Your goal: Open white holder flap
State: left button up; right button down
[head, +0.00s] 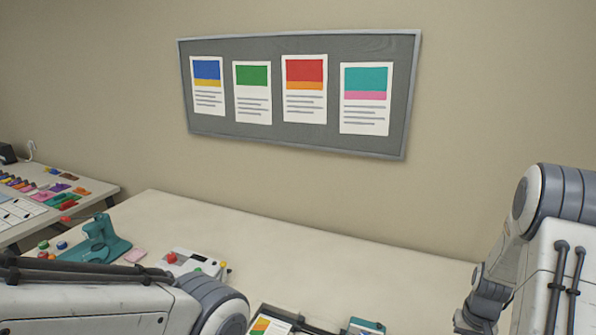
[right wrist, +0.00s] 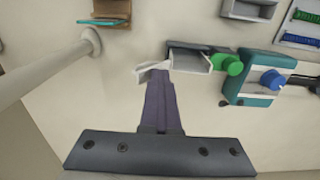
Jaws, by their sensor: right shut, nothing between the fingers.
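A small grey holder with a white front (right wrist: 190,62) shows in the right wrist view, with a green knob (right wrist: 230,65) at its right end. A thin white flap (right wrist: 148,71) sticks out at an angle at its left end. My right gripper (right wrist: 158,76) has its dark fingers together and empty, with the tips right by the flap and the holder's left end. I cannot tell whether they touch the flap. The fingertips hide part of the flap. My left arm crosses the lower left of the head view, but its gripper is out of the frame.
A teal box with a blue knob (right wrist: 270,80) stands right of the holder. A white pole (right wrist: 55,70) rises at left. In the head view, a teal press (head: 100,240) and a white button box (head: 190,262) stand on the table (head: 300,245). Its back stretch is clear.

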jog(key=shift+s+d, duration=0.2)
jog(key=shift+d, duration=0.35)
jog(key=shift+s+d, duration=0.15)
jog(key=shift+d, duration=0.2)
jog(key=shift+s+d, duration=0.1)
jog(key=shift+d, duration=0.1)
jog(key=shift+a+r+p, duration=0.1)
jog(key=shift+r+p, duration=0.9)
jog(key=shift+r, duration=0.1)
jog(key=shift+r+p, duration=0.5)
jog(key=shift+r, duration=0.2)
jog(key=shift+w+a+r+p, duration=0.3)
jog(key=shift+a+r+p, duration=0.15)
jog(key=shift+r+p, duration=0.15)
jog(key=shift+w+a+r+p, duration=0.1)
jog(key=shift+a+r+p, duration=0.1)
jog(key=shift+r+p, duration=0.3)
jog(key=shift+a+r+p, duration=0.2)
jog(key=shift+r+p, duration=0.1)
jog(key=shift+r, duration=0.3)
